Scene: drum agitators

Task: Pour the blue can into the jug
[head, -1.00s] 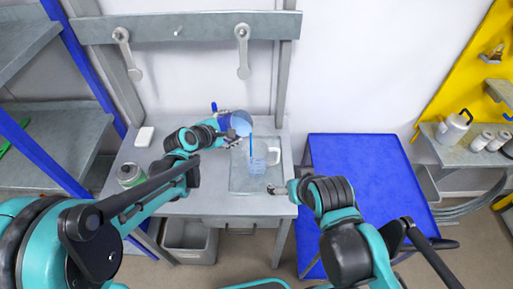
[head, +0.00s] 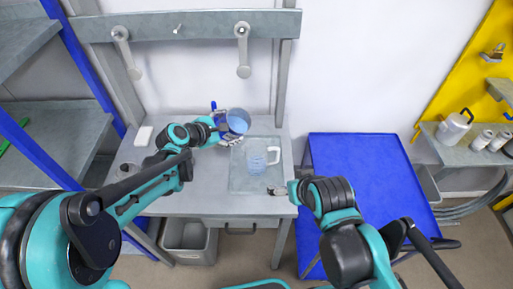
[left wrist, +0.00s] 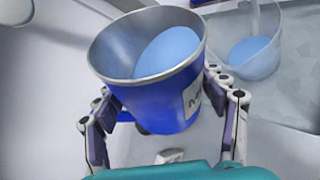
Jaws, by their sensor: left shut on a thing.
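The blue can (head: 237,122) is held by my left gripper (head: 226,130) above the back of the bench. In the left wrist view the can (left wrist: 150,97) sits between both fingers of the gripper (left wrist: 162,105), its open mouth toward the camera and light blue liquid inside. The clear jug (head: 262,157) stands upright with blue liquid in it, to the can's lower right. The jug (left wrist: 252,55) also shows at the upper right in the left wrist view. No stream shows between them. My right gripper (head: 278,190) is near the bench's front edge; its fingers are too small to read.
The jug stands on a pale square tray (head: 240,183) on the grey bench (head: 190,205). A white block (head: 144,136) lies at the back left. A blue table (head: 370,190) stands right.

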